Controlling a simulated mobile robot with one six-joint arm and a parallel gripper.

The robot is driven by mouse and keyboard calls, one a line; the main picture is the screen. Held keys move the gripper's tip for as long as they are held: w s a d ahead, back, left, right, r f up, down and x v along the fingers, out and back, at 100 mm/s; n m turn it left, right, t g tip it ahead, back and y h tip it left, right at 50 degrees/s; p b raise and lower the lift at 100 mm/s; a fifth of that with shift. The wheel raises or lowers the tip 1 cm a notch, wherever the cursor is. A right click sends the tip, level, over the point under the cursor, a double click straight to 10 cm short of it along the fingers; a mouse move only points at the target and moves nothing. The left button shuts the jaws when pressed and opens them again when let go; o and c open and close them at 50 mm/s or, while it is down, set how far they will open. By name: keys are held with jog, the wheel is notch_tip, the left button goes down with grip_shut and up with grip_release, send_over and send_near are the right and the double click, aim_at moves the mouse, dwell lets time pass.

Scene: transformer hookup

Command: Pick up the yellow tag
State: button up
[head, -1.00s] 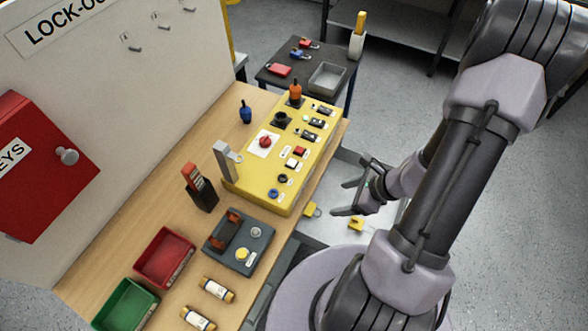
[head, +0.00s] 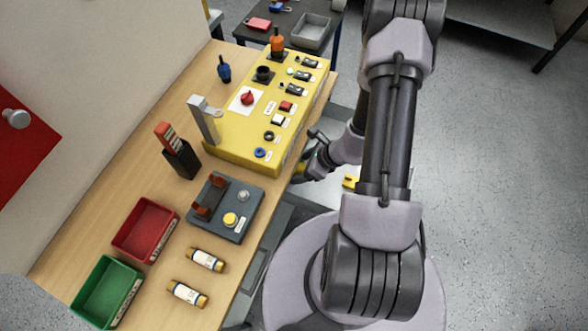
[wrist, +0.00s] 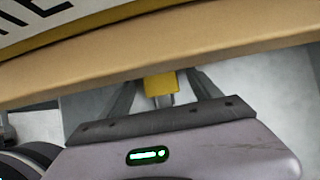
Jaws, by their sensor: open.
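The yellow tag (wrist: 161,84) shows in the wrist view just below the wooden table edge, between my two dark fingers. My gripper (wrist: 164,92) is open, with a finger apart on each side of the tag. In the head view my gripper (head: 308,158) is beside the right edge of the workbench, near the front right side of the yellow panel. There the tag by the bench edge is mostly hidden by my gripper. A second small yellow piece (head: 350,183) shows lower down, to the right of my gripper.
The wooden bench (head: 118,182) carries the yellow control panel (head: 228,151), a grey box (head: 222,232), a red bin (head: 146,257), a green bin (head: 106,312) and two fuse-like cylinders. The bench edge runs close above my fingers in the wrist view. Open floor lies to the right.

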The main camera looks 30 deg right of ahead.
jog(key=shift+s, duration=0.1)
jog(key=c, duration=1.4)
jog(key=shift+r, duration=0.1)
jog(key=shift+c, duration=0.2)
jog(key=shift+r, duration=0.25)
notch_tip(320, 180, up, 4)
jog(key=shift+d+f+p, duration=0.1)
jog(key=shift+f+p, duration=0.1)
jog(key=shift+p, duration=0.9)
jog(key=s+d+p, duration=0.1)
jog(key=s+d, duration=0.1)
jog(key=d, duration=0.2)
jog(key=s+d+p, duration=0.1)
jog(key=s+d, duration=0.1)
jog(key=d, duration=0.3)
jog(key=s+d+r+p, duration=0.1)
jog(key=s+d+p, duration=0.1)
jog(key=d, duration=0.2)
jog(key=shift+s+d, duration=0.2)
jog(key=shift+s+d+f, duration=0.1)
jog(key=shift+s+d, duration=0.15)
jog(key=shift+d, duration=0.2)
